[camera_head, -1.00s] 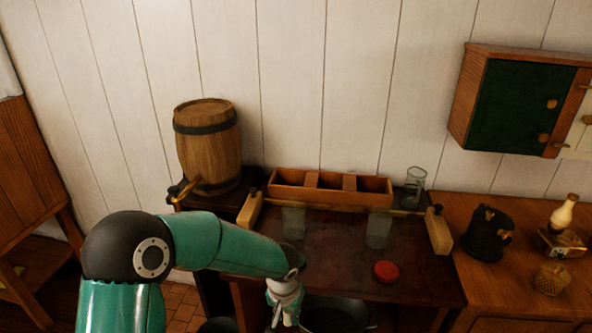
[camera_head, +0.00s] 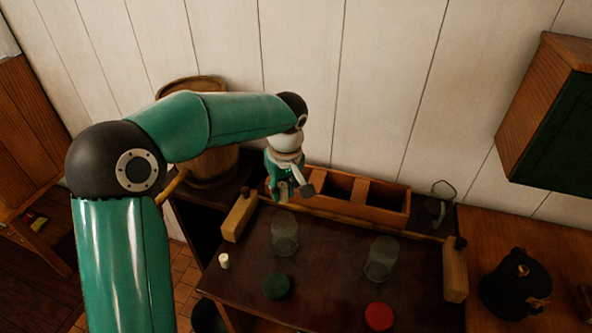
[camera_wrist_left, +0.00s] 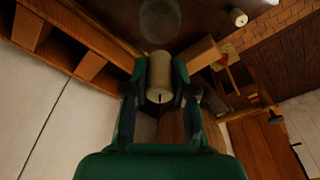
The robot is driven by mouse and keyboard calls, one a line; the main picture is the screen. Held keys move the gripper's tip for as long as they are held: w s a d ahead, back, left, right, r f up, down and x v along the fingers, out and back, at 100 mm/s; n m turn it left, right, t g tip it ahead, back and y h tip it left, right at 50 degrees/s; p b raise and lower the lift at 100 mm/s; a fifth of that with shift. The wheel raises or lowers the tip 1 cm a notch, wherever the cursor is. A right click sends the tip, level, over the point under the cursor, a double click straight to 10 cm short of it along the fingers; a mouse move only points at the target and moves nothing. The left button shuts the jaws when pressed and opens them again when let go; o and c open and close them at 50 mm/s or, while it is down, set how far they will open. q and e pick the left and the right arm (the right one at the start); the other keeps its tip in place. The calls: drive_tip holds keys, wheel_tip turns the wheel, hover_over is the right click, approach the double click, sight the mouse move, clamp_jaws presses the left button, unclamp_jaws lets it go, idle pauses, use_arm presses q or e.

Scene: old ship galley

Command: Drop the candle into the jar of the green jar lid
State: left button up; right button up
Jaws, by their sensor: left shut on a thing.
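My left gripper (camera_head: 290,193) is above the left end of the three-part wooden box, at the back of the dark table. In the left wrist view it is shut on a pale candle (camera_wrist_left: 160,66) with a dark wick. In the head view the candle is mostly hidden by the fingers. A green lid (camera_head: 276,286) lies on the table. A clear glass jar (camera_head: 284,237) stands just behind it, apart from the held candle. A red lid (camera_head: 379,316) lies in front of a second clear jar (camera_head: 381,260). My right gripper is not in view.
A small white cylinder (camera_head: 224,261) stands near the table's left edge. The wooden box (camera_head: 383,210) lies along the back, with another glass (camera_head: 440,203) to its right. A barrel (camera_head: 212,170) stands behind my arm. A black pot (camera_head: 516,283) is at right.

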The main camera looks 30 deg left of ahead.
sight(284, 212)
use_arm(q)
drive_tip(key=shift+w+a, duration=0.1)
drive_tip(key=shift+a, duration=0.05)
drive_tip(key=shift+f, duration=1)
drive_tip(key=shift+f+b, duration=2.65)
drive_tip(key=shift+f, duration=0.6)
drive_tip(key=o, duration=1)
drive_tip(key=shift+r, duration=0.15)
